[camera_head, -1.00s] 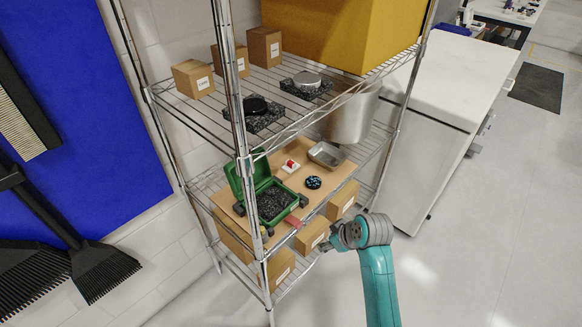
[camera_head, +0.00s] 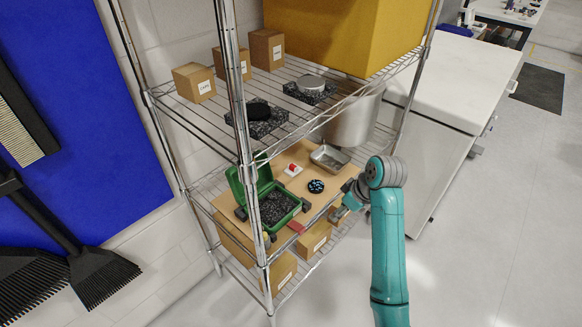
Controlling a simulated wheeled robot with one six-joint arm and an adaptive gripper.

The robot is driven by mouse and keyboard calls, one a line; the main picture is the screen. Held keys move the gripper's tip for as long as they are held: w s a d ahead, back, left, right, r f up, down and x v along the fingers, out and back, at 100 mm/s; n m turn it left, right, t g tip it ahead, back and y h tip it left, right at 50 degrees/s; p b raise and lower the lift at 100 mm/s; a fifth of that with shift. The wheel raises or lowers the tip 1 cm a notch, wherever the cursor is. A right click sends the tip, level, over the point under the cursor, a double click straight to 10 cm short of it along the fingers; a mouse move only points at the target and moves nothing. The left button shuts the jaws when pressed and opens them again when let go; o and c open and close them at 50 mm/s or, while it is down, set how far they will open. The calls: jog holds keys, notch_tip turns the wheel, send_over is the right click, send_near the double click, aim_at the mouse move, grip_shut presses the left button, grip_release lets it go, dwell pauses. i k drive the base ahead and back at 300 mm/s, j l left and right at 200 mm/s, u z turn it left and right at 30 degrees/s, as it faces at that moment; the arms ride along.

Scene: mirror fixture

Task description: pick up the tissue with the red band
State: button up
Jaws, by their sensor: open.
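A small white tissue with a red band (camera_head: 293,170) lies on the brown board of the wire rack's middle shelf, between the open green case and the metal tray. My gripper (camera_head: 337,214) is at the board's front right edge, to the right of and nearer than the tissue, apart from it. Its jaws are open and small in the picture, with nothing seen between them. My arm link hides part of the shelf's right end.
A green case (camera_head: 279,210) with dark foam stands open left of my gripper. A metal tray (camera_head: 329,157) and a dark blue-speckled disc (camera_head: 316,186) lie behind the gripper. A rack post (camera_head: 247,150) stands in front at left. The upper shelf (camera_head: 215,120) hangs above.

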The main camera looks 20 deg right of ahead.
aim_at(292, 170)
jog(key=i, duration=0.95)
